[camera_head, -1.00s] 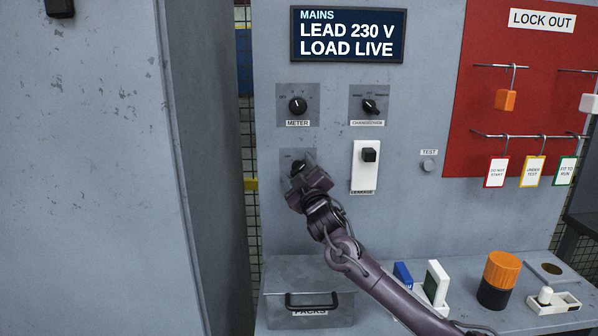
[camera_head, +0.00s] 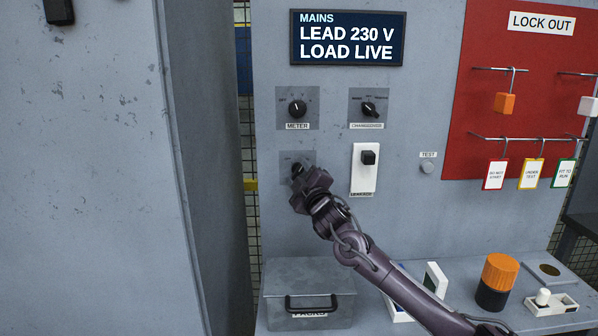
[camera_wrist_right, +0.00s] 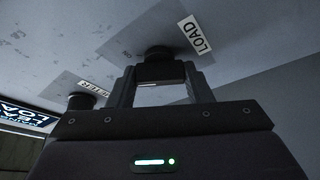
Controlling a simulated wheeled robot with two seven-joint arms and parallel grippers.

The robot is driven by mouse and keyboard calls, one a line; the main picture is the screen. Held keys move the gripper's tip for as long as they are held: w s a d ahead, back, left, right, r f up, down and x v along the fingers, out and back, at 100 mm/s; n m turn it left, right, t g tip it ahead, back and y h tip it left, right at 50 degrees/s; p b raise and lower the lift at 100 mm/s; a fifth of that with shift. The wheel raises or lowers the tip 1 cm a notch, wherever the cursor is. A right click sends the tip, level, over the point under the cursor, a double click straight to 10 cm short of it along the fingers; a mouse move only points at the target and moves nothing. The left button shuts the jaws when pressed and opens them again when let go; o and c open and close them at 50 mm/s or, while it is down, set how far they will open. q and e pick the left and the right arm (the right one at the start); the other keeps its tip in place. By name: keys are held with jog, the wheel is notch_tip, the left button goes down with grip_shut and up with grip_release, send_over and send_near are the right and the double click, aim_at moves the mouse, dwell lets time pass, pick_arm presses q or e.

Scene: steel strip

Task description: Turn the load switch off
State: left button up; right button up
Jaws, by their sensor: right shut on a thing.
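The load switch is a dark knob (camera_wrist_right: 160,68) on a grey plate with a "LOAD" label (camera_wrist_right: 195,34), seen in the right wrist view. In the head view its plate (camera_head: 306,157) shows below the meter switch, and my gripper hides most of the knob. My right gripper (camera_head: 301,178) is at the knob, with its fingers (camera_wrist_right: 160,83) on either side of the knob's grip, shut on it. The knob's pointer is hidden. The mains display (camera_head: 346,38) reads "LEAD 230 V" and "LOAD LIVE". My left gripper is not in view.
The meter switch (camera_head: 297,108) is above, and the changeover switch (camera_head: 369,109) and white leakage unit (camera_head: 364,180) are to the right. A grey case (camera_head: 308,276) stands on the bench below. A lock-out board (camera_head: 505,105) is at right.

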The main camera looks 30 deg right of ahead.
jog(key=n+g+y+p, duration=0.1)
jog(key=n+p, duration=0.1)
jog(key=n, duration=0.3)
jog(key=shift+r, duration=0.15)
jog(key=n+g+p, duration=0.2)
jog(key=n, duration=0.2)
jog(key=n+g+p, duration=0.1)
jog(key=n, duration=0.2)
jog(key=shift+g, duration=0.4)
jog(key=shift+a+n+g+h+p, duration=0.1)
jog(key=shift+n+g+h+p, duration=0.3)
jog(key=shift+n, duration=0.5)
jog(key=shift+f, duration=0.25)
jog(key=o, duration=1)
jog(key=shift+r, duration=0.1)
jog(key=shift+s+r, duration=0.1)
